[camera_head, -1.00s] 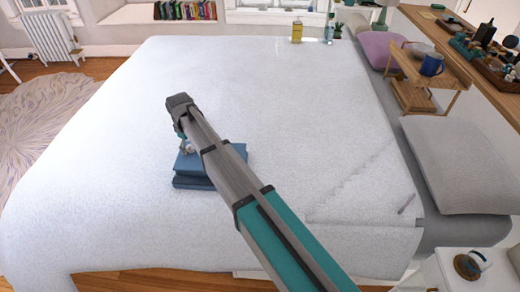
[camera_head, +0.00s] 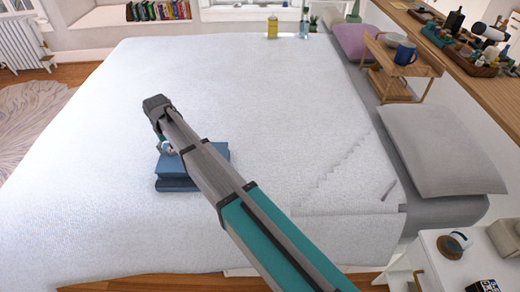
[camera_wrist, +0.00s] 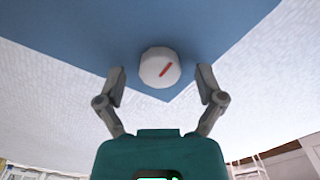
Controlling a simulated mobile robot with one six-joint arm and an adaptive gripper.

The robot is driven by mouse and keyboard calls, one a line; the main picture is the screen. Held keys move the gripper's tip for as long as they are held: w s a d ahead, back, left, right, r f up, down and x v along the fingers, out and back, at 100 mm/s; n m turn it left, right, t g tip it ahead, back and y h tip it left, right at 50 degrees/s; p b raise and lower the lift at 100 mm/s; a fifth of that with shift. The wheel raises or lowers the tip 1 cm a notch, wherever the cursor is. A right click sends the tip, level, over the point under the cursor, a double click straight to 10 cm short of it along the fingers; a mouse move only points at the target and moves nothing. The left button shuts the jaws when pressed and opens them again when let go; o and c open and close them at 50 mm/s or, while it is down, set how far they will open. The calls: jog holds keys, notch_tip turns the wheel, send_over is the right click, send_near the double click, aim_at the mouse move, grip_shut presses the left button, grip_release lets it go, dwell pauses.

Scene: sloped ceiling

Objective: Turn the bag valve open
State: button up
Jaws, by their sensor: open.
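The blue bag (camera_head: 175,184) lies on the bed, partly hidden behind my arm in the head view. In the wrist view its blue face (camera_wrist: 225,35) fills the upper middle. The valve (camera_wrist: 160,68) is a pale round knob with a slanted red mark, its lower left end to upper right end. My gripper (camera_wrist: 161,72) is open, with one finger to the left and one to the right of the valve. I see gaps between the fingers and the knob. In the head view my gripper (camera_head: 167,148) is small and mostly hidden by the arm.
The white bed (camera_head: 270,90) is clear around the bag. A grey pillow (camera_head: 440,150) lies at the right. A small wooden stand with a blue mug (camera_head: 405,53) stands at the upper right. Two bottles (camera_head: 272,27) stand beyond the far edge. A white nightstand (camera_head: 425,250) is at lower right.

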jog(key=m, duration=1.1)
jog(key=shift+m, duration=0.3)
notch_tip(320, 180, up, 14)
jog(key=p, duration=1.4)
jog(key=s+d+f+n+b, duration=0.1)
jog(key=s+d+f+b, duration=0.1)
jog(key=d, duration=0.8)
jog(key=s+d+f+n+b, duration=0.1)
jog(key=s+d+f+b, duration=0.2)
jog(key=d, duration=0.8)
jog(key=s+d+f+n+b, duration=0.1)
jog(key=s+d+f+b, duration=0.2)
jog(key=d, duration=0.8)
jog(key=shift+f+n+b, duration=0.3)
jog(key=shift+f+b, duration=0.45)
jog(key=shift+s+d, duration=0.1)
jog(key=shift+d, duration=0.05)
jog(key=s+d+r+n+p, duration=0.1)
jog(key=s+d+r+p, duration=0.6)
jog(key=d, duration=0.4)
jog(key=shift+s+n, duration=0.3)
jog(key=shift+s, duration=0.45)
